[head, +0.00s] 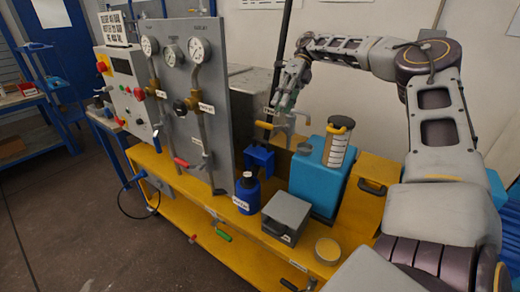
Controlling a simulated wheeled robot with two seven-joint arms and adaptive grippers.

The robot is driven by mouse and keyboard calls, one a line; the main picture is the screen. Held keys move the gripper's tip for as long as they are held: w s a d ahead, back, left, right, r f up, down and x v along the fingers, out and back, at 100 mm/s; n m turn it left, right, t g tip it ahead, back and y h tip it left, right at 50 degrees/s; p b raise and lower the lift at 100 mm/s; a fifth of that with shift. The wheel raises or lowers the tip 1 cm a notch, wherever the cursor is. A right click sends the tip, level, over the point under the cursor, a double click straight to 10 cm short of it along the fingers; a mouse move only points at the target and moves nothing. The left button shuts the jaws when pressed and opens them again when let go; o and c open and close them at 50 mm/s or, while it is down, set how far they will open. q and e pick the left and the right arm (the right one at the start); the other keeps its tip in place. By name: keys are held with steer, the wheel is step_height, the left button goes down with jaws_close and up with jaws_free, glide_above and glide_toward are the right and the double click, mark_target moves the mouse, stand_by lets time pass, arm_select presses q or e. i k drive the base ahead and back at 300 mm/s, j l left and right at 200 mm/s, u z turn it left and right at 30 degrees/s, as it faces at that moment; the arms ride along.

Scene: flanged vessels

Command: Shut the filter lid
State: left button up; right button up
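My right gripper (284,118) reaches in from the right and hangs above the bench, behind the blue box. Its fingers are small and overlap a yellow-ended part (264,125) and a thin rod, so I cannot tell whether they touch or hold it. A turquoise box (318,185) stands on the yellow bench. A pale striped cylinder with a yellow top handle (338,146) stands on it. A small grey round piece (304,149) shows at the box's left top edge. I cannot tell for certain which part is the filter lid. My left gripper is out of view.
A grey panel with gauges and valves (215,90) stands left of the gripper. A blue bracket (259,160) stands below the gripper.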

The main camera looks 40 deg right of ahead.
mark_target(260, 156)
steer(key=k+j, duration=0.3)
steer(key=j, duration=0.15)
steer(key=k+j, duration=0.35)
steer(key=j, duration=0.15)
